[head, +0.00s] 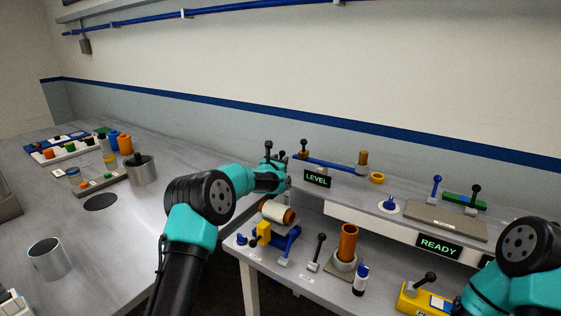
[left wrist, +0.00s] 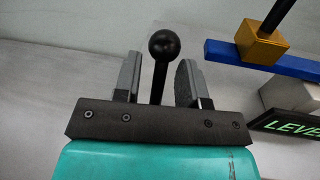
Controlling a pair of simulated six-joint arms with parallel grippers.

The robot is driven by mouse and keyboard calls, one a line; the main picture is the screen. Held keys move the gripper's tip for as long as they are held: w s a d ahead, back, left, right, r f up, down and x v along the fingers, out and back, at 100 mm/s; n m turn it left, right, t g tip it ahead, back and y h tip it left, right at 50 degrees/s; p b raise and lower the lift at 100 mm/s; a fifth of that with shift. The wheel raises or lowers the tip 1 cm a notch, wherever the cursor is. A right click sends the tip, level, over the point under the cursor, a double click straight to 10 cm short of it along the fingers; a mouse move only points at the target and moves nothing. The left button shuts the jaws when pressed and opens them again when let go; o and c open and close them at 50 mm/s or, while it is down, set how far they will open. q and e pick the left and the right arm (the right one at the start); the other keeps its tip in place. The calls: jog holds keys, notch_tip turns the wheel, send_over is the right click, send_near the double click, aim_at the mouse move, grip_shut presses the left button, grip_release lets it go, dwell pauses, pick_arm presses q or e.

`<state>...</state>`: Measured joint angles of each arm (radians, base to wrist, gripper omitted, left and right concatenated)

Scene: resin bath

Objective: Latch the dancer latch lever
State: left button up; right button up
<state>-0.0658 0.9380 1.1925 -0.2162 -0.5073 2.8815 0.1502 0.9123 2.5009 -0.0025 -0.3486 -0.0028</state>
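A black ball-topped lever, apparently the dancer latch lever (head: 268,146), stands at the back of the bench, left of the LEVEL display. It also shows upright in the left wrist view (left wrist: 162,50). My left gripper (head: 273,160) is at this lever. In the left wrist view the gripper's fingers (left wrist: 160,82) are open, one on each side of the lever's stem, with a gap visible on both sides. The lever's foot is hidden behind the gripper body. My right gripper is out of view; only part of that arm shows at the lower right.
A blue bar (head: 330,164) with an orange block and a black-knobbed rod lies just right of the lever. The LEVEL display (head: 317,179) stands close in front. A lower shelf holds a white spool (head: 273,212), an orange cylinder (head: 348,242) and other levers.

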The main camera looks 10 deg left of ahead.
pick_arm(q)
jog(key=shift+w, duration=0.3)
grip_shut()
dwell(0.3)
